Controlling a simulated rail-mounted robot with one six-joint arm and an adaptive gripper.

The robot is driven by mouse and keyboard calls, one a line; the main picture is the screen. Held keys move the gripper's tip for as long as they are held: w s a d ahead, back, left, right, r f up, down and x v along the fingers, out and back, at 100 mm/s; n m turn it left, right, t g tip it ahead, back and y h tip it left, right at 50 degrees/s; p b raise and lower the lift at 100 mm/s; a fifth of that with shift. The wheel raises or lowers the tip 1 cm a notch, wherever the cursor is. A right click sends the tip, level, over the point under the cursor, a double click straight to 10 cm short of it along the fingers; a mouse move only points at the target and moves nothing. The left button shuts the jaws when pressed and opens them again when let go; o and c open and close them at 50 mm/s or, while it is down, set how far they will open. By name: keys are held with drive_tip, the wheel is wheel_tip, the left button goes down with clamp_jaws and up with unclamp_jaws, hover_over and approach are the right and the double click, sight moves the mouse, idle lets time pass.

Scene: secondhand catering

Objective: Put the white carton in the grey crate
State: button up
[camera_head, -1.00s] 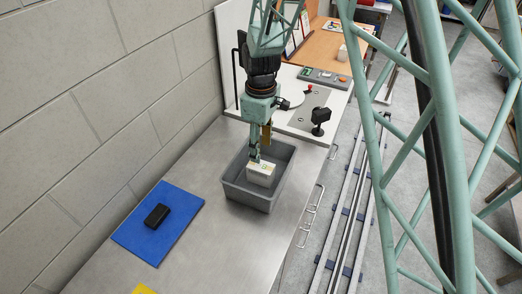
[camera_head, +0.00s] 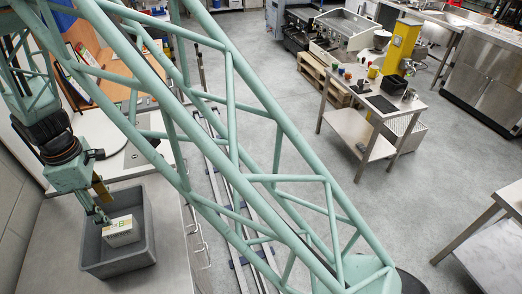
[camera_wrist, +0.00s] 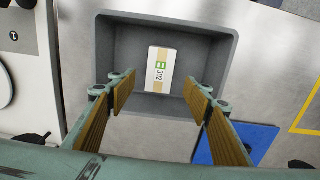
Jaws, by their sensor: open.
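The white carton (camera_head: 120,230), with a tan band and a green mark, is inside the grey crate (camera_head: 118,262). In the wrist view the carton (camera_wrist: 152,71) lies on the floor of the crate (camera_wrist: 222,62), near its middle and clear of the side walls. My gripper (camera_head: 101,215) is at the crate, close to the carton. In the wrist view its fingers (camera_wrist: 158,92) are wide apart, with the carton seen beyond and between them, not gripped. In the head view the gripper hides part of the crate's far side.
The crate stands on a steel counter (camera_head: 172,262). A blue mat (camera_wrist: 255,142) lies beside the crate in the wrist view, with a yellow outline (camera_wrist: 306,112) beyond. Across the aisle is a steel table (camera_head: 372,110) with small items and a yellow machine (camera_head: 402,47).

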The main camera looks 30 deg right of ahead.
drive_tip(key=s+d+r+m+t, duration=0.1)
drive_tip(key=s+d+r+m, duration=0.4)
drive_tip(key=d+r, duration=0.9)
drive_tip(key=s+d+r+m+t, duration=0.1)
drive_tip(key=s+d+r+m, duration=0.35)
drive_tip(key=d+r, duration=0.85)
drive_tip(key=s+d+r+m, duration=0.2)
drive_tip(key=s+d+r, duration=0.1)
drive_tip(key=s, duration=0.6)
drive_tip(key=s+d+r+m+t, duration=0.1)
drive_tip(key=s+d+r+m, duration=0.1)
drive_tip(key=s+d, duration=0.3)
drive_tip(key=s+d+r+m, duration=0.3)
drive_tip(key=s+d, duration=0.2)
drive_tip(key=s, duration=0.8)
drive_tip(key=shift+s+r+t, duration=0.2)
drive_tip(key=shift+r+t, duration=0.2)
drive_tip(key=shift+w, duration=0.1)
wheel_tip(320, 180, down, 16)
drive_tip(key=b, duration=1.6)
drive_tip(key=shift+r, duration=0.2)
